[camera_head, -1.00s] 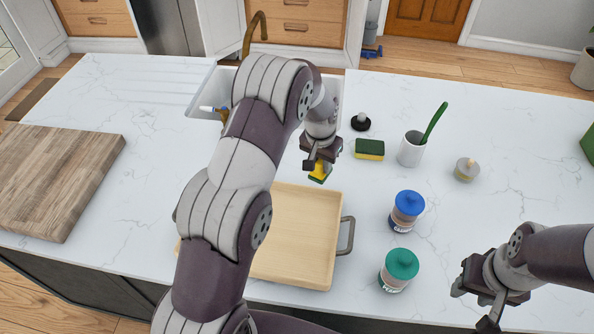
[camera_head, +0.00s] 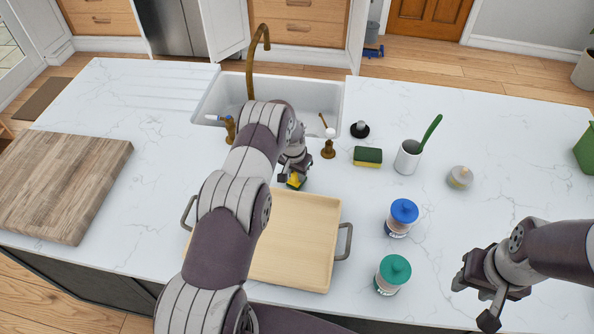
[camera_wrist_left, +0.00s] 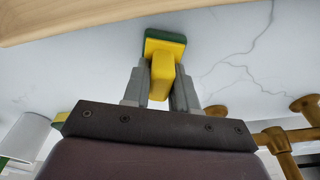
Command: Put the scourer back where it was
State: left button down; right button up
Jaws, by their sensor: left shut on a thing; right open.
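The scourer (camera_head: 296,181) is a small yellow block with a green side, held by my left gripper (camera_head: 291,174) just behind the tray's far edge. In the left wrist view the scourer (camera_wrist_left: 165,48) has a narrow yellow grip between the two grey fingers (camera_wrist_left: 160,85) and a wider yellow and green pad beyond them. I cannot tell whether it touches the counter. A second yellow sponge with a dark green top (camera_head: 368,157) lies on the counter to the right. My right gripper (camera_head: 472,296) is open and empty at the lower right, above the counter's front edge.
A wooden tray (camera_head: 300,240) with metal handles lies in front. To the right stand a white cup (camera_head: 407,158), a blue-lidded jar (camera_head: 402,215) and a green-lidded jar (camera_head: 392,272).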

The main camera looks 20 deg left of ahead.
pick_arm(q)
jog(key=shift+f, duration=0.2)
jog(key=c, duration=0.9)
grip_release()
jog(key=shift+r, duration=0.15)
